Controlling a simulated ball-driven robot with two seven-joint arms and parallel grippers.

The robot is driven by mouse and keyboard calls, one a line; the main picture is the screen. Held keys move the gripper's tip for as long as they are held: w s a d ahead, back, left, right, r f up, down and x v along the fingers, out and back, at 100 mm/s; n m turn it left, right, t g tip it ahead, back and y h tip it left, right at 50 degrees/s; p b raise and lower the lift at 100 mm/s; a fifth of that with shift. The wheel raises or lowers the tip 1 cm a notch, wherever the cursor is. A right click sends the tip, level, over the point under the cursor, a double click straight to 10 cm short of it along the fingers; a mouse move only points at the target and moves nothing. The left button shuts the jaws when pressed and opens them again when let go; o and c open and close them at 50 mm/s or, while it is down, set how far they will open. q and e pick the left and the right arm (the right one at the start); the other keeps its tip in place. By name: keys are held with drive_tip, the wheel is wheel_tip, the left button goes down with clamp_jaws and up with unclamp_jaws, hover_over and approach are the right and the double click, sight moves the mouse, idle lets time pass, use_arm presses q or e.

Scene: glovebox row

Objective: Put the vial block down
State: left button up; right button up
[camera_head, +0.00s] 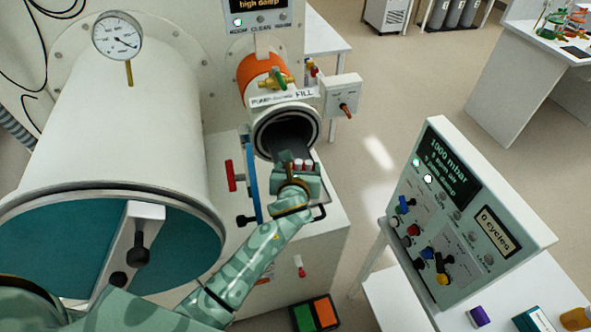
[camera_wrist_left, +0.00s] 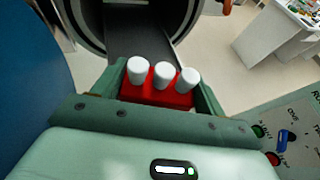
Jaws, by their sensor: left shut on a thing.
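The vial block (camera_wrist_left: 155,97) is red and carries three white-capped vials (camera_wrist_left: 162,75). In the left wrist view it sits between the two fingers of my left gripper (camera_wrist_left: 158,92), which is shut on it. A dark tray (camera_wrist_left: 135,42) runs out of the antechamber mouth, just beyond the block. I cannot tell whether the block touches the tray. My right gripper is not in view.
A blue round door (camera_head: 251,179) stands open left of the small antechamber. A large white cylinder (camera_head: 120,120) with a gauge fills the left. A control panel (camera_head: 465,205) stands on the right.

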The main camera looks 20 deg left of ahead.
use_arm(q)
drive_tip(key=shift+s+d+r, duration=0.1)
drive_tip(key=shift+d, duration=0.25)
drive_tip(key=o, duration=1.1)
drive_tip(key=shift+a+f, duration=0.2)
drive_tip(key=shift+a, duration=0.05)
drive_tip(key=shift+d, duration=0.1)
drive_tip(key=shift+r, duration=0.3)
drive_tip(key=v, duration=0.7)
drive_tip(key=shift+s+p, duration=0.2)
drive_tip(key=shift+p, duration=0.15)
